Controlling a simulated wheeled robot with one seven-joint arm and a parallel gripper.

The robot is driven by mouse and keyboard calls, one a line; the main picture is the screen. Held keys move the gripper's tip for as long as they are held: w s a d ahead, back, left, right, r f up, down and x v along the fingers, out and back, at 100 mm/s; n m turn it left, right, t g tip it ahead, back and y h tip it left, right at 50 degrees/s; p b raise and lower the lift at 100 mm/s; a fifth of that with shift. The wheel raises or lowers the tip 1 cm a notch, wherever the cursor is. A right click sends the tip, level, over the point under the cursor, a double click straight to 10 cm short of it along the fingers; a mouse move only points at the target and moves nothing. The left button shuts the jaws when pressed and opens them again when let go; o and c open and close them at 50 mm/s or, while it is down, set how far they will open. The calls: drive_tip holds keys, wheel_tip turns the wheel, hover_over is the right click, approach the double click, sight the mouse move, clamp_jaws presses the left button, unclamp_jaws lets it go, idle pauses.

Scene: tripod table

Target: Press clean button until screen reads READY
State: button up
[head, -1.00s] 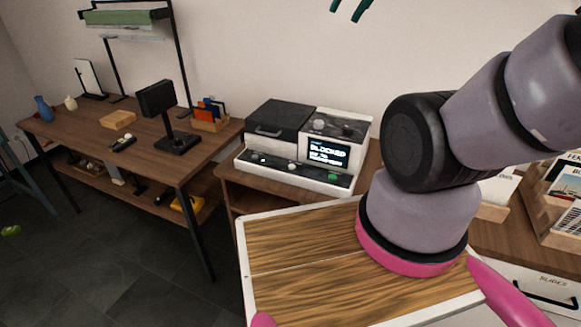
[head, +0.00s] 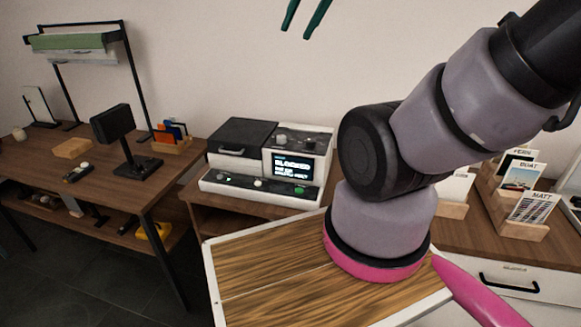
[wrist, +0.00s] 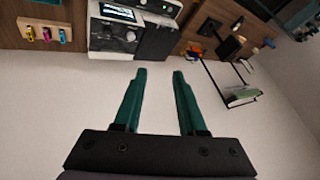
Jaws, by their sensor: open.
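The white and dark machine (head: 268,163) stands on the wooden counter near the middle of the head view. Its lit screen (head: 292,168) shows a large word that looks like BLOCKED, with smaller lines I cannot read. A front strip holds several small buttons, among them a green one (head: 299,190) at the right end; I cannot read which is the clean button. My gripper (head: 308,14) is at the top edge of the head view, open and empty, above and apart from the machine. In the wrist view the machine (wrist: 128,30) appears upside down beyond the open green fingers (wrist: 159,72).
A wood-topped board with a white rim (head: 212,270) is in front of the machine. A desk (head: 110,190) with a dark monitor (head: 112,124) stands left. Card holders (head: 515,205) sit on the counter at right. The wall behind the machine is bare.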

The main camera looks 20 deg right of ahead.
drive_tip(key=shift+c, duration=0.2)
clamp_jaws()
idle(1.6)
